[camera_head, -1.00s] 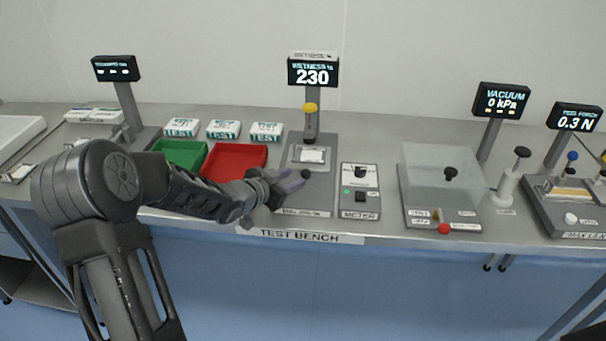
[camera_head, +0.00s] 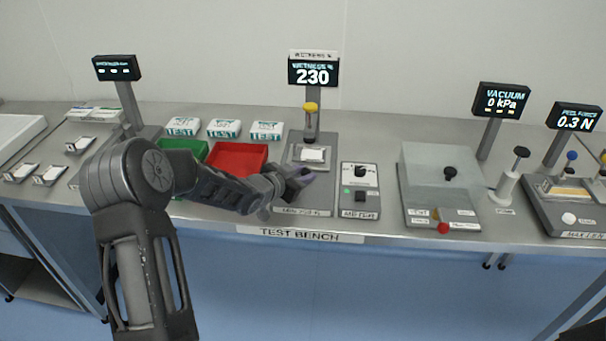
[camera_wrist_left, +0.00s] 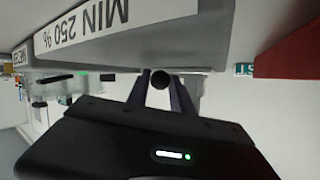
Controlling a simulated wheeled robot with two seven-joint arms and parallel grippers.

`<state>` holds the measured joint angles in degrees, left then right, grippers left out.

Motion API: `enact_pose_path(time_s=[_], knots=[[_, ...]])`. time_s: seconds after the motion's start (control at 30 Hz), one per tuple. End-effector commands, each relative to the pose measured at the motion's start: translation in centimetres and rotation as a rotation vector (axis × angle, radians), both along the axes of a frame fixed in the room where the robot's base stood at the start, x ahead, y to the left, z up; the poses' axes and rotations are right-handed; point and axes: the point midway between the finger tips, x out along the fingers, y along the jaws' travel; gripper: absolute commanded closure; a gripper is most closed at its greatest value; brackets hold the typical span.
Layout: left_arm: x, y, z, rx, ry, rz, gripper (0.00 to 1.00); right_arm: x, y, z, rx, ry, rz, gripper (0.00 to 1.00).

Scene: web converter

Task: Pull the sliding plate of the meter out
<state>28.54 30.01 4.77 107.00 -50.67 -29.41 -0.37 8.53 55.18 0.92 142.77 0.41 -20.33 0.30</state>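The wetness meter (camera_head: 322,195) is a grey stand on the bench, with a display (camera_head: 313,71) reading 230 and a yellow-topped column (camera_head: 311,122). A white sample (camera_head: 313,155) lies under the column on the meter's plate. My left gripper (camera_head: 303,173) is low at the front of the meter. In the left wrist view, a round black knob (camera_wrist_left: 160,78) sits between the two fingertips of this gripper (camera_wrist_left: 161,88). The fingers look open around it, with no clear contact. In the head view my gripper hides the knob. My right gripper is out of view.
A red tray (camera_head: 238,157) and a green tray (camera_head: 190,151) stand left of the meter, close to my left arm. A small panel labelled METER (camera_head: 360,189) is just right of it. A clear-covered vacuum box (camera_head: 440,168) stands further right.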

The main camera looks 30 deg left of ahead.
Motion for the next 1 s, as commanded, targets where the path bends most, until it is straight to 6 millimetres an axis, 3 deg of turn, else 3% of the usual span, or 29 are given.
enact_pose_path(time_s=[0.17,1.0], knots=[[-0.01,0.0,-0.01,0.0,0.0,0.0,1.0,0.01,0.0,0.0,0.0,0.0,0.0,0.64],[-0.03,0.02,-0.02,0.0,0.001,0.0,1.0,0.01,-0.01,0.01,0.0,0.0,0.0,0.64]])
